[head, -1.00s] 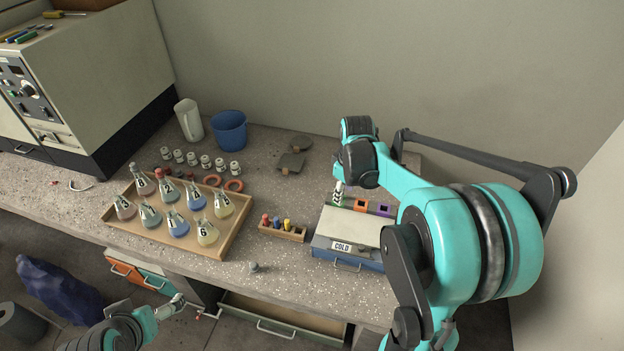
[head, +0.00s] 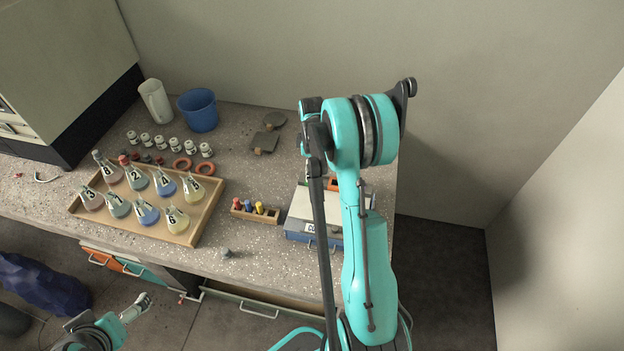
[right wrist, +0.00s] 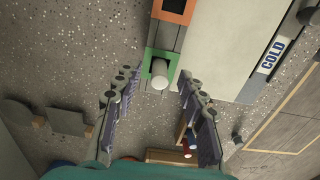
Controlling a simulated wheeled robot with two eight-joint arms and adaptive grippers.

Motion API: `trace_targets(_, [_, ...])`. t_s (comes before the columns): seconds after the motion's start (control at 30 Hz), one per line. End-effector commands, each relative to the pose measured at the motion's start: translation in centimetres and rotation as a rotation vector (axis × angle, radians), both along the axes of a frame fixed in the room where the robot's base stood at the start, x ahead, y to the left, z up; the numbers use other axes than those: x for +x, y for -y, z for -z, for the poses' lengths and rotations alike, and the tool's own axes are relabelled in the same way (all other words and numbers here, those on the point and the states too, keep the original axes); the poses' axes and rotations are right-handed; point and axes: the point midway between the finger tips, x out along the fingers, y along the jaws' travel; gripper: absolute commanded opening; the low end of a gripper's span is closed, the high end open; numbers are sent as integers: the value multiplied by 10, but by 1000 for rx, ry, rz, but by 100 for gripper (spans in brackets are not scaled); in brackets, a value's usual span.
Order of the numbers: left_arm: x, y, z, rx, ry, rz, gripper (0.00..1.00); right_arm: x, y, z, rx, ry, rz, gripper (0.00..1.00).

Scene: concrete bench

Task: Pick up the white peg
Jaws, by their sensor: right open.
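The white peg (right wrist: 160,73) shows nearly end-on in the right wrist view, at a green-rimmed square socket (right wrist: 147,66). My right gripper (right wrist: 160,86) is open, with one finger on each side of the peg in that view; I see no finger touching it. In the head view my right arm hides the peg and most of the right gripper. My left gripper (head: 143,302) is low at the left, in front of the bench; its jaws are too small to read.
An orange-rimmed socket (right wrist: 173,10) adjoins the green one. The box marked COLD (right wrist: 226,45) is close by at right. A small wooden rack (head: 264,216) holds coloured pegs. A wooden tray (head: 207,216) of numbered flasks, a blue bucket (head: 199,110) and white jars stand farther left.

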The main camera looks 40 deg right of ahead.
Motion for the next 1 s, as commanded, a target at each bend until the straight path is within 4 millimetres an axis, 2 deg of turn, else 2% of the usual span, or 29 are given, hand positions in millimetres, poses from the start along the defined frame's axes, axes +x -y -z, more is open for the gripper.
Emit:
trace_targets(0.03, [0,0,5,0,0,0,100,0,0,10,0,0,0,41])
trace_targets(0.1, [0,0,6,0,0,0,100,0,1,14,0,0,1,41])
trace_targets(0.3, [0,0,4,0,0,0,100,0,0,13,0,0,1,41])
trace_targets(0.47, [0,0,4,0,0,0,100,0,0,13,0,0,1,0])
trace_targets(0.83, [0,0,4,0,0,0,100,0,0,12,-1,1,1,0])
trace_targets(1.0, [0,0,-1,0,0,0,100,0,0,1,-1,1,1,0])
